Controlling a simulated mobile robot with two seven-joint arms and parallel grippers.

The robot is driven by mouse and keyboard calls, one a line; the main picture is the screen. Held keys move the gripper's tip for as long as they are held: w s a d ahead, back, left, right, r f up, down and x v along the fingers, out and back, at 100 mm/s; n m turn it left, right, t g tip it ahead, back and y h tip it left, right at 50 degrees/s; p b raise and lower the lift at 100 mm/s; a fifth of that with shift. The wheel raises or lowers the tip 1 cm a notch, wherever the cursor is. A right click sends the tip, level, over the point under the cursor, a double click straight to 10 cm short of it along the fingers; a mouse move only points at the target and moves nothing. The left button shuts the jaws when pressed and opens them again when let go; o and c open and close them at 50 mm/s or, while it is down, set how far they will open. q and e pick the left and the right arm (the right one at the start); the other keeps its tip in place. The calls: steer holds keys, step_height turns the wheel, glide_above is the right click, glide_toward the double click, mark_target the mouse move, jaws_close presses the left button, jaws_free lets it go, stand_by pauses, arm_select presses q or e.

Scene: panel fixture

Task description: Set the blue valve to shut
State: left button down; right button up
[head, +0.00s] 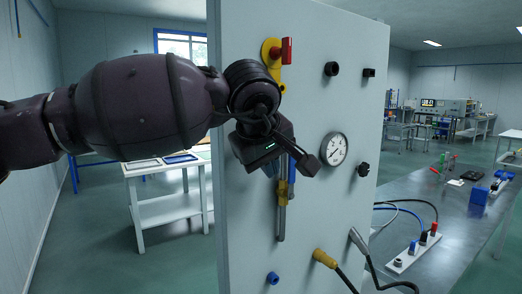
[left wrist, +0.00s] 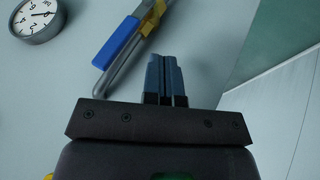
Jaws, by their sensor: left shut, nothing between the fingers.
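The blue valve's lever (head: 291,175) is on the upright panel, partly hidden behind my left gripper in the head view. It points down, roughly along a grey metal pipe (head: 281,220). In the left wrist view the blue lever (left wrist: 119,43) lies alongside the pipe, and part of the yellow valve body (left wrist: 151,18) shows at its upper end. My left gripper (head: 271,168) is shut and empty in front of the panel. In the left wrist view its fingertips (left wrist: 163,58) are together, beside the lever with a visible gap. My right gripper is not in view.
A red handle (head: 287,50) on a yellow mount sits higher on the panel (head: 240,235). A round gauge (head: 334,149) and black knobs are to the right. A yellow plug (head: 324,258) with a cable is below. A bench (head: 430,205) with cables stands at right.

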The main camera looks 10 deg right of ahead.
mark_target(292, 176)
arm_select(q)
steer(key=d, duration=0.1)
steer(key=w+d, duration=0.1)
steer(key=d, duration=0.1)
steer(key=shift+r, duration=0.15)
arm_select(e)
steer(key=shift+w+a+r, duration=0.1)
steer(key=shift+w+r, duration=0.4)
arm_select(q)
steer(key=shift+s, duration=0.1)
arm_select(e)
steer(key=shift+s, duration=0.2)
